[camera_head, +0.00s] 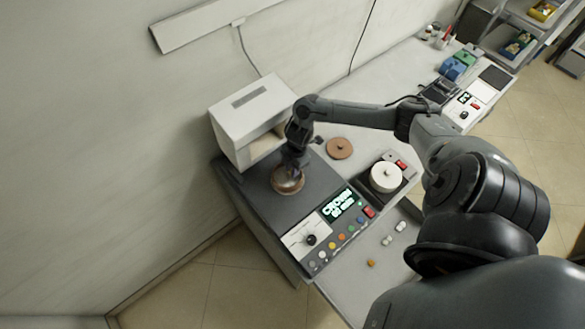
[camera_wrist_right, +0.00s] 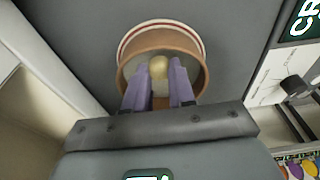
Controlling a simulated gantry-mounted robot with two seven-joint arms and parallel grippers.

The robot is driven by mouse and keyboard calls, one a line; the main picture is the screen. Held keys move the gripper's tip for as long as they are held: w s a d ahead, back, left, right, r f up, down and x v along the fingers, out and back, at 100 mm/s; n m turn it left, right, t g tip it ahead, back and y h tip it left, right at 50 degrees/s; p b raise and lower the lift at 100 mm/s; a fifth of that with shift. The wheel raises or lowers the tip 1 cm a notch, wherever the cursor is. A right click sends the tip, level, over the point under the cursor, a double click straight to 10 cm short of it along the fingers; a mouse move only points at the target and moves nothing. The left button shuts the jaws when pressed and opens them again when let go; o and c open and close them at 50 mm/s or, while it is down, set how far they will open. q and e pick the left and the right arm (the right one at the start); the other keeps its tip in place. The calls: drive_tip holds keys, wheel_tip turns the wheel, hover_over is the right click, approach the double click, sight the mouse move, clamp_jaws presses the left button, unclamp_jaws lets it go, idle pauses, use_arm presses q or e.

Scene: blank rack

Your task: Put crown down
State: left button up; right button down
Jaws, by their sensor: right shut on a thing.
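My right gripper (camera_head: 291,170) points down over a round brown dish (camera_head: 288,188) on the dark top of a bench unit. In the right wrist view the gripper's two purple fingers (camera_wrist_right: 160,88) are closed around a small pale yellow rounded piece (camera_wrist_right: 158,67), which looks like the crown. It is over or inside the round dish (camera_wrist_right: 187,43), which has a red-striped rim. Whether it touches the dish floor I cannot tell. A lit display (camera_head: 338,205) begins with the word "CROWN". My left gripper is not in view.
A white open-fronted box (camera_head: 252,112) stands close behind the dish. A brown disc (camera_head: 339,148) with a dark knob and a white round container (camera_head: 386,177) lie to the right. A panel with a knob (camera_head: 310,239) and coloured buttons is in front.

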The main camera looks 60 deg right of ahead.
drive_tip(key=shift+f, duration=0.3)
drive_tip(key=c, duration=1.2)
unclamp_jaws()
drive_tip(key=shift+r, duration=0.1)
wheel_tip(320, 180, up, 11)
drive_tip(key=d, duration=0.2)
drive_tip(key=w+a+f+t+y, duration=0.1)
drive_tip(key=a+t, duration=0.2)
drive_tip(key=a, duration=0.8)
drive_tip(key=w+a+f+t, duration=0.1)
drive_tip(key=a+f+t, duration=0.1)
drive_tip(key=a, duration=1)
drive_tip(key=s+r+m, duration=0.2)
drive_tip(key=s+m, duration=0.1)
drive_tip(key=s, duration=0.1)
drive_tip(key=s+a+r+m+g+h, duration=0.1)
drive_tip(key=s+r+m, duration=0.1)
drive_tip(key=s+m, duration=0.2)
drive_tip(key=s+r+m+g+h, duration=0.1)
drive_tip(key=s+r+m, duration=0.1)
drive_tip(key=s+m, duration=0.2)
drive_tip(key=shift+s+a+r, duration=0.15)
drive_tip(key=shift+s+a, duration=0.15)
drive_tip(key=shift+a, duration=0.1)
